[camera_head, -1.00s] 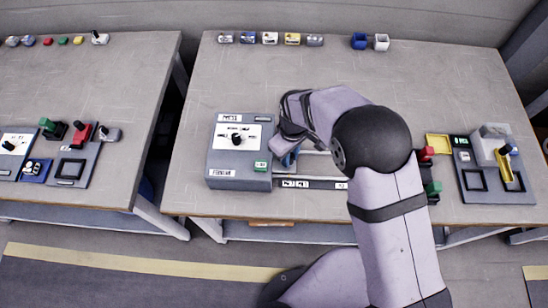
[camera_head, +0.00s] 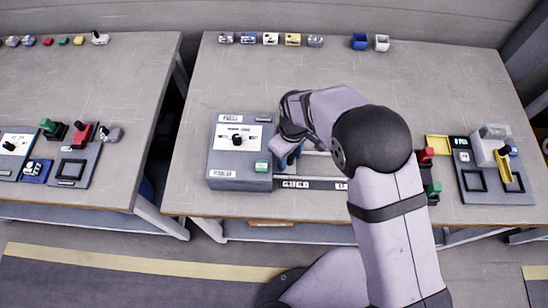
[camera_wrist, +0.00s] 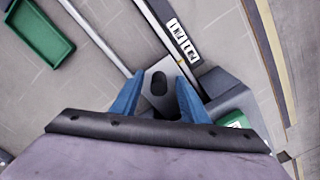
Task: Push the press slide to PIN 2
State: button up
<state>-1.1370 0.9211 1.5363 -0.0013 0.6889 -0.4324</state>
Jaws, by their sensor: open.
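The press slide (camera_wrist: 161,63) shows in the wrist view as a grey block with a dark oval opening, on the rails (camera_wrist: 128,62). My gripper (camera_wrist: 160,78) is open, with one blue finger on each side of the slide; contact is unclear. In the head view my gripper (camera_head: 290,158) is just right of the grey press box (camera_head: 240,181), and the arm hides the slide. PIN labels (camera_head: 297,184) line the front rail, and also show in the wrist view (camera_wrist: 183,38); I cannot read which is PIN 2.
The press box has a dial (camera_head: 237,140) and a green button (camera_head: 261,166) beside my gripper. A green tray (camera_wrist: 40,35) shows in the wrist view. A yellow tray (camera_head: 437,145) and a grey fixture (camera_head: 490,180) stand to the right.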

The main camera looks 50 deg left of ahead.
aim_at(290, 156)
jog(key=shift+a+r+p, duration=0.1)
jog(key=shift+r+p, duration=2)
jog(key=shift+r, duration=1.3)
